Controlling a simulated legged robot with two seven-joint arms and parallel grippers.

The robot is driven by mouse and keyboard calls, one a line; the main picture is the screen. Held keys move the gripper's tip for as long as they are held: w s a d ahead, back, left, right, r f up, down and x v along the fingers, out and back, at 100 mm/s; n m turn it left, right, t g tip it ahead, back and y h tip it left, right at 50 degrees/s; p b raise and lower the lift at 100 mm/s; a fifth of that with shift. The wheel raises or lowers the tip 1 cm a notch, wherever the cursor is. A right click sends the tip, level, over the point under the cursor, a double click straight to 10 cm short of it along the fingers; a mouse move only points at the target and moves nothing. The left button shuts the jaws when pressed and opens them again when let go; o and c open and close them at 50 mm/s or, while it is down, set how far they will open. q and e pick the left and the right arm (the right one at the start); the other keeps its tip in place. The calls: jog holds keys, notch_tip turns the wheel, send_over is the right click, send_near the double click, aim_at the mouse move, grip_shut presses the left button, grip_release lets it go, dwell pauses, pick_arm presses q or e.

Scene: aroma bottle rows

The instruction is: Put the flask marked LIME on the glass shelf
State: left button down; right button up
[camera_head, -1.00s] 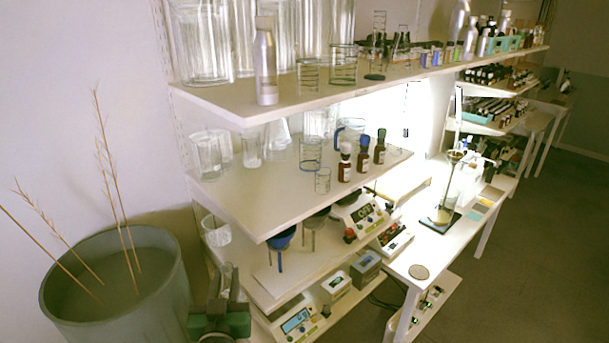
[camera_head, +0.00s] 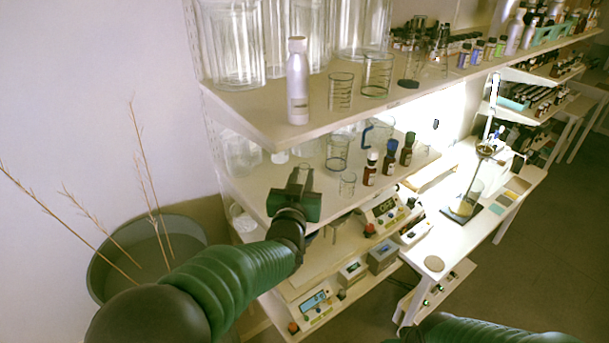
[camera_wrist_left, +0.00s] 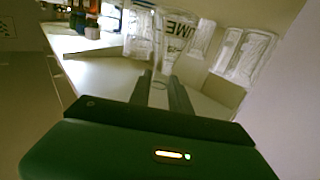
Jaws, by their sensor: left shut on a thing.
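My left gripper (camera_head: 303,172) is at the front left of the middle shelf (camera_head: 262,182), which carries glassware. In the left wrist view my left gripper (camera_wrist_left: 160,85) points over a pale shelf surface. Its fingers are shut on a clear flask (camera_wrist_left: 174,38) with dark lettering that reads like LIME. The flask's base and its exact gap to the shelf are hard to tell. In the head view the gripper mostly hides the flask. My right gripper is out of view.
Clear glasses (camera_head: 237,152), a beaker (camera_head: 337,152) and brown bottles (camera_head: 371,170) stand on the middle shelf. The upper shelf (camera_head: 255,115) overhangs it, with a silver bottle (camera_head: 298,85) near its edge. A grey pot (camera_head: 105,270) with dry stalks stands left.

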aim_at(304, 183)
pick_arm(q)
jog(key=f+p, duration=0.1)
jog(key=w+f+p, duration=0.1)
jog(key=f, duration=0.1)
jog(key=shift+d+f, duration=0.1)
jog(key=shift+d, duration=0.05)
jog(key=shift+s+f, duration=0.1)
jog(key=shift+f, duration=0.1)
jog(key=shift+s, duration=0.2)
jog(key=shift+f, duration=0.1)
jog(key=c, duration=1.6)
grip_release()
jog(key=o, duration=0.4)
jog(key=shift+w+f, duration=0.1)
jog(key=shift+w, duration=0.1)
jog(key=shift+s, duration=0.1)
